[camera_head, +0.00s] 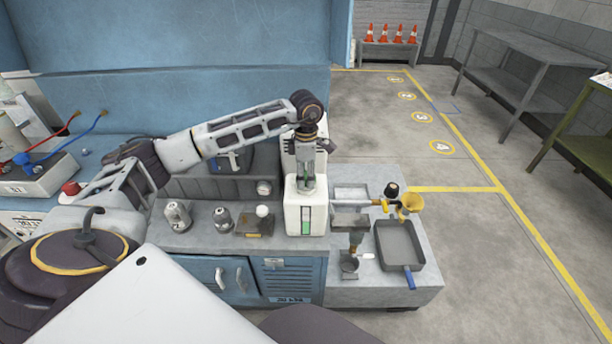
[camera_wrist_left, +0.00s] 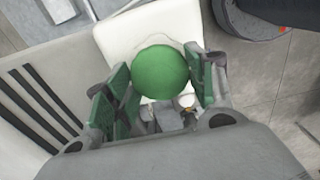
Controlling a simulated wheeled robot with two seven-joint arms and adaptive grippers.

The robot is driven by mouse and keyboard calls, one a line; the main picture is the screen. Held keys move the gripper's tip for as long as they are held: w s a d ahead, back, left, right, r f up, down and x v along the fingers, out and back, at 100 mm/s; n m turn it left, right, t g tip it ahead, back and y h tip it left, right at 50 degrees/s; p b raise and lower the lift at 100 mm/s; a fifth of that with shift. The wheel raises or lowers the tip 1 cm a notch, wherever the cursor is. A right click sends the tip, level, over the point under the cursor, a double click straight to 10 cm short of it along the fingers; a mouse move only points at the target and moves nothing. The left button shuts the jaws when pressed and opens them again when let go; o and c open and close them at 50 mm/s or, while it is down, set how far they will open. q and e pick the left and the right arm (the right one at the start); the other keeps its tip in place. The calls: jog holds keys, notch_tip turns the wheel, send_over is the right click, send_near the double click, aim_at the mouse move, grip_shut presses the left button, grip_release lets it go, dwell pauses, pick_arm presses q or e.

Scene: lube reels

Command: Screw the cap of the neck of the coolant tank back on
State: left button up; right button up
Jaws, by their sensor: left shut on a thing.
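The white coolant tank (camera_head: 293,212) stands on the bench and has a green level strip on its front. Its white top also shows in the left wrist view (camera_wrist_left: 120,38). My left gripper (camera_head: 307,184) points down over the tank's top. In the left wrist view my left gripper (camera_wrist_left: 160,84) is shut on a round green cap (camera_wrist_left: 160,70), held between its two green-padded fingers. The cap hides the neck beneath it, so I cannot tell whether the cap is seated on the threads. My right gripper is not in view.
Several small metal parts stand left of the tank, one of them a grey can (camera_head: 222,219). Open floor lies further right.

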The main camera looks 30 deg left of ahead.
pick_arm(q)
jog(key=shift+a+m+b, duration=0.1)
jog(key=shift+m+b, duration=0.35)
jog(key=shift+m, duration=0.75)
jog(key=shift+f+m+b, duration=0.1)
jog(key=shift+m+b, duration=0.3)
jog(key=shift+m, duration=0.9)
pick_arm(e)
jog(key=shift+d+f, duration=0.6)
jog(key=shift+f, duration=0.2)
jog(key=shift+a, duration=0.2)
pick_arm(q)
jog(key=shift+m, duration=0.3)
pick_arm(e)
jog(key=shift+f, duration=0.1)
pick_arm(q)
jog(key=shift+m, duration=0.4)
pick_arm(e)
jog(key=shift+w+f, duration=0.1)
pick_arm(q)
jog(key=shift+m+b, duration=0.4)
jog(key=shift+m, duration=0.2)
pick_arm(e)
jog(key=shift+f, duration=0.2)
